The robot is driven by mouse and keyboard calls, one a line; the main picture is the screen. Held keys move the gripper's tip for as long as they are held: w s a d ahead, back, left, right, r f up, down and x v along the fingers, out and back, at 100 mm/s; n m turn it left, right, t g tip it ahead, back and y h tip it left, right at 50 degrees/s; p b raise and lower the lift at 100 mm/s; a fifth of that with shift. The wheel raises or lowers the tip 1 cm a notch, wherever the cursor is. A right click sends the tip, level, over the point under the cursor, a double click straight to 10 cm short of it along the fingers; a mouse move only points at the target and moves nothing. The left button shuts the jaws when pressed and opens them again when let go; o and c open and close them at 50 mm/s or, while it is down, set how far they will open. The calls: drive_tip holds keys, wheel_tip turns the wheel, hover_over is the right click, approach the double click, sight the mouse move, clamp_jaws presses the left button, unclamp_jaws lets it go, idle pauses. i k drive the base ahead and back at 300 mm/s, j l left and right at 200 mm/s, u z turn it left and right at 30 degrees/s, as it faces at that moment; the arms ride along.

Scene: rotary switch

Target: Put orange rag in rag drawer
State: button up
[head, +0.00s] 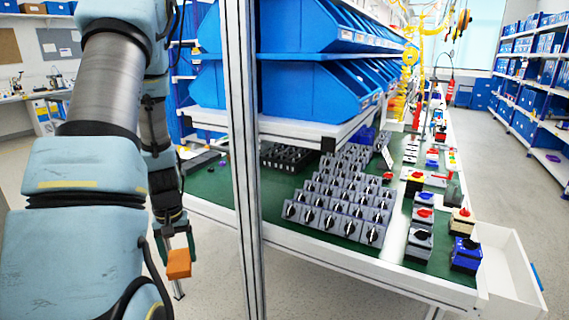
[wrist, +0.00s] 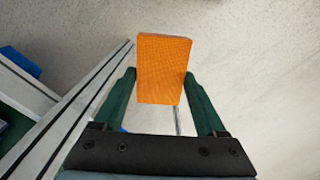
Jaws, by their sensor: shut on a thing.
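The orange rag (head: 179,263) is a small block-like piece held in my gripper (head: 180,246), left of the workbench and below its top. In the wrist view, the rag (wrist: 163,68) sits between the two green fingers of my gripper (wrist: 161,88), which is shut on it. The rag hangs over bare floor, apart from the bench. An open white drawer (head: 513,262) sticks out at the near right end of the bench. Its inside is only partly visible, and no label shows that it is the rag drawer.
The green-topped workbench (head: 215,186) carries rows of grey rotary switches (head: 335,205) and several coloured ones. A metal upright post (head: 246,160) and blue bins (head: 310,95) on shelves stand between my arm and the bench's right side. The floor (head: 215,275) near my gripper is clear.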

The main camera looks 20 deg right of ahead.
sight(492, 277)
drive_tip(key=k+l+u, duration=0.1)
drive_tip(key=k+l, duration=0.3)
drive_tip(key=l, duration=0.25)
drive_tip(key=k+l, duration=0.4)
drive_tip(key=l, duration=0.15)
drive_tip(key=k+l+u, duration=0.15)
drive_tip(key=k+l, duration=0.25)
drive_tip(key=l, duration=0.2)
drive_tip(key=k+l, duration=0.1)
drive_tip(key=l, duration=0.3)
drive_tip(key=k+l+u, duration=0.1)
drive_tip(key=l, duration=0.3)
drive_tip(key=k+l, duration=0.15)
drive_tip(key=l, duration=0.2)
drive_tip(key=k+l+u, duration=0.1)
drive_tip(key=l, duration=0.3)
drive_tip(key=k+l, duration=0.15)
drive_tip(key=l, duration=0.2)
drive_tip(key=k+l, duration=0.15)
drive_tip(key=l, duration=0.25)
drive_tip(key=i+l, duration=0.1)
drive_tip(key=i, duration=0.35)
drive_tip(key=i+l+u, duration=0.1)
drive_tip(key=i, duration=0.35)
